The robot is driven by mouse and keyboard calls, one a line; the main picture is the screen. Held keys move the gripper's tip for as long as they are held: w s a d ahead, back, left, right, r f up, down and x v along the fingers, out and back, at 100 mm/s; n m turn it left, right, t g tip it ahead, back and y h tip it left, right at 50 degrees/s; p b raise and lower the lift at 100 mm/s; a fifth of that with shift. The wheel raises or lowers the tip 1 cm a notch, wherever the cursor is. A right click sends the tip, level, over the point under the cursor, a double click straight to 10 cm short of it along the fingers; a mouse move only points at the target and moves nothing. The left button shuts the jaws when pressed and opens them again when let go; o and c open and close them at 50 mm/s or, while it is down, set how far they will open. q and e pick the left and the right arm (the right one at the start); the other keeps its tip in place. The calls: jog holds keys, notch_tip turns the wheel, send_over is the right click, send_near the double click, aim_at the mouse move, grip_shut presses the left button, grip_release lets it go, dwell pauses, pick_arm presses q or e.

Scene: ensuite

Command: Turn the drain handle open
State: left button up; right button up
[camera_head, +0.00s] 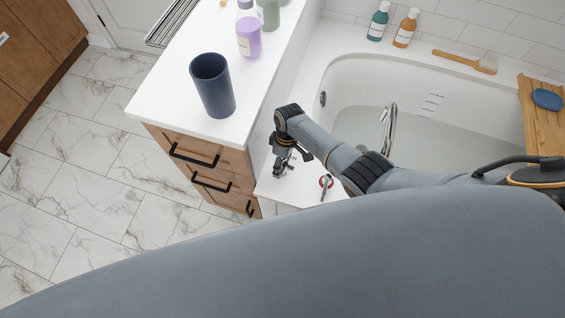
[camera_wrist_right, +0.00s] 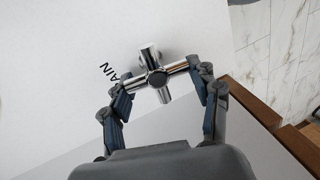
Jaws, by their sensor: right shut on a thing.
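The drain handle (camera_wrist_right: 156,77) is a chrome cross-shaped knob on a white surface in the right wrist view. Dark letters "AIN" (camera_wrist_right: 109,73) are printed beside it; the rest of the word is hidden. My right gripper (camera_wrist_right: 163,80) is shut on the handle, with one finger at each end of a crossbar. The other two arms of the cross stick out between the fingers. In the head view my right gripper (camera_head: 283,163) points down at the white ledge between cabinet and tub and mostly hides the handle. My left gripper is not in view.
A chrome handle with a red ring (camera_head: 326,183) stands just right of my gripper. The bathtub (camera_head: 335,70) with a chrome faucet (camera_head: 388,128) lies beyond my right arm. A dark blue cup (camera_head: 213,86) stands on the white counter (camera_head: 166,100) at left. Marble floor (camera_head: 60,215) is clear.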

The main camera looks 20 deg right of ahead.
jog(key=shift+s+f+n, duration=0.1)
jog(key=shift+n, duration=0.6)
jog(key=o, duration=1.2)
jog(key=shift+c, duration=0.2)
jog(key=shift+r, duration=0.2)
notch_tip(320, 180, up, 12)
jog(key=w+d, duration=0.1)
jog(key=w, duration=0.1)
jog(key=shift+d+f, duration=0.15)
jog(key=shift+f, duration=0.1)
